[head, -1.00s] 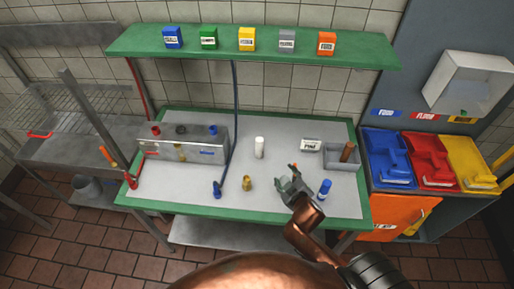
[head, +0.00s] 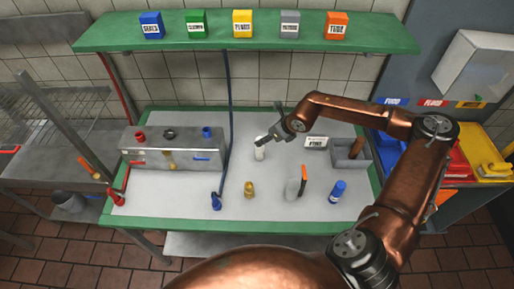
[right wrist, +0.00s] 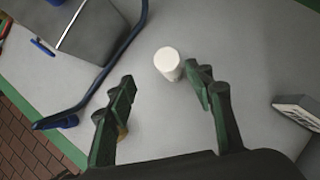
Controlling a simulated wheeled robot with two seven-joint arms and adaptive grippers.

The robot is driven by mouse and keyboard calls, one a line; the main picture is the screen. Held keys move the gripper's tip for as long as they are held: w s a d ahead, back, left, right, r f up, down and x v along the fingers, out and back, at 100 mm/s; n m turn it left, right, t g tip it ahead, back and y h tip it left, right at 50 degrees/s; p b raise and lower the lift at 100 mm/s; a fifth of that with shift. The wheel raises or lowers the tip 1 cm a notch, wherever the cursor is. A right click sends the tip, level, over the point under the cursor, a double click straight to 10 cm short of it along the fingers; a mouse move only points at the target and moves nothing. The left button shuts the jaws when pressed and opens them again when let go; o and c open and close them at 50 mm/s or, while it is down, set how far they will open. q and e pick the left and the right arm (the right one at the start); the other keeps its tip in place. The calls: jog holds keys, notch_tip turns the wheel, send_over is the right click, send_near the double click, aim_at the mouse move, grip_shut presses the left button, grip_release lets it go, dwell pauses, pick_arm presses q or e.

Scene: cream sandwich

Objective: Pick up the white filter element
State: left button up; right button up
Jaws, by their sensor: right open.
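The white filter element (head: 259,150) is a small white cylinder standing upright near the middle of the table. It also shows in the right wrist view (right wrist: 168,63), beyond the fingertips and nearer the right-hand finger. My right gripper (head: 268,138) is at the filter element in the head view and partly overlaps its top. In the right wrist view the right gripper (right wrist: 162,82) has its fingers spread wide, with nothing held between them. Whether a finger touches the filter element cannot be told. My left gripper is not in view.
A grey metal box (head: 174,152) with coloured fittings and a blue hose (head: 226,120) stand to the left. A brass fitting (head: 249,189), a blue-capped bottle (head: 338,191) and a grey item with an orange part (head: 293,188) are in front. A label block (head: 317,142) and grey bin (head: 350,153) are right.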

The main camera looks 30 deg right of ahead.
aim_at(260, 149)
jog(key=x, duration=0.2)
jog(key=d+p+x, duration=0.1)
jog(key=x, duration=0.4)
jog(key=shift+w+f, duration=0.3)
jog(key=shift+w, duration=0.1)
jog(key=shift+h, duration=0.3)
jog(key=shift+c, duration=0.3)
grip_shut()
jog(key=shift+r, duration=0.1)
